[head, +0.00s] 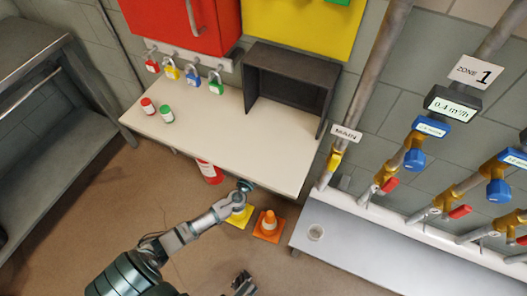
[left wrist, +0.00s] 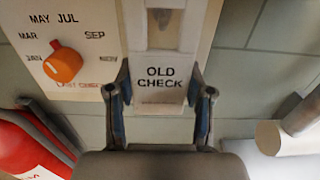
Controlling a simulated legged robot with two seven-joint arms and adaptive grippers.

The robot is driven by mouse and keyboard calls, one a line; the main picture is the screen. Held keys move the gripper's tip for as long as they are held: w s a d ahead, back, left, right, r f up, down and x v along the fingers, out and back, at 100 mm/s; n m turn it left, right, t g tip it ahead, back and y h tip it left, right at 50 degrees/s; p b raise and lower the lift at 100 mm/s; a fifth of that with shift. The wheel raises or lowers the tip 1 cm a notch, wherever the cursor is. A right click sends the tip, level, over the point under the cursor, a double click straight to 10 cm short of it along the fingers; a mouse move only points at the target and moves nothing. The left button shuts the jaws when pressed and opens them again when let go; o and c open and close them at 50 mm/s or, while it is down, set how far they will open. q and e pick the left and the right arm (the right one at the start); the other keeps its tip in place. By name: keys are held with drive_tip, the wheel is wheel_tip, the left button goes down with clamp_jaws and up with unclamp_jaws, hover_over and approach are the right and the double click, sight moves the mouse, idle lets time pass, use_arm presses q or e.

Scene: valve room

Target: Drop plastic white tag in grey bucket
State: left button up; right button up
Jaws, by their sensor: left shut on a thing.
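My left gripper (head: 245,187) reaches to the white table's front edge in the head view. In the left wrist view, its two fingers (left wrist: 161,98) stand on either side of a white piece lettered "OLD CHECK" (left wrist: 162,78), shut on it. I take this as the plastic white tag. It sits against a pale panel with an orange dial (left wrist: 62,65) and month names. The head view does not show the tag. A dark gripper-like part, apparently my right gripper (head: 243,284), shows at the bottom edge; its opening is unclear. I cannot identify a grey bucket for certain.
A red extinguisher (head: 208,171) stands below the white table (head: 235,135). An orange cone (head: 269,223) and yellow item (head: 240,216) are on the floor. Pipes and valves line the right wall.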

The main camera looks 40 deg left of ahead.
use_arm(q)
drive_tip(key=shift+p+v, duration=0.35)
drive_tip(key=shift+v, duration=1.7)
